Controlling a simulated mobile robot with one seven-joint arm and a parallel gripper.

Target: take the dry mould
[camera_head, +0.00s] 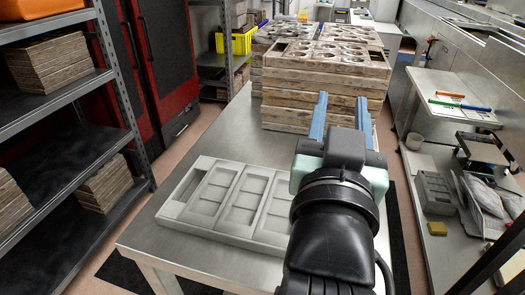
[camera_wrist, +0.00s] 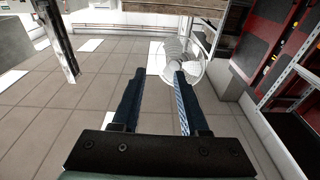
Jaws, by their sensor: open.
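A flat grey mould (camera_head: 212,197) with several rectangular recesses lies on the metal table, left of my arm. Its right end is partly hidden by my wrist. Wooden moulds (camera_head: 322,92) with round recesses stand stacked farther back on the same table. I cannot tell from the surfaces which mould is dry. My gripper (camera_head: 342,102) is open and empty, its blue fingers pointing away from me in front of the wooden stack. In the wrist view the open fingers (camera_wrist: 160,75) have nothing between them, and no mould can be made out for sure.
The metal table (camera_head: 150,238) has bare room around the grey mould. A shelf rack (camera_head: 62,105) with wooden blocks stands at left, beside red cabinets (camera_head: 165,50). A side bench (camera_head: 450,100) with tools is at right. The wrist view shows tiled floor and a white fan (camera_wrist: 185,62).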

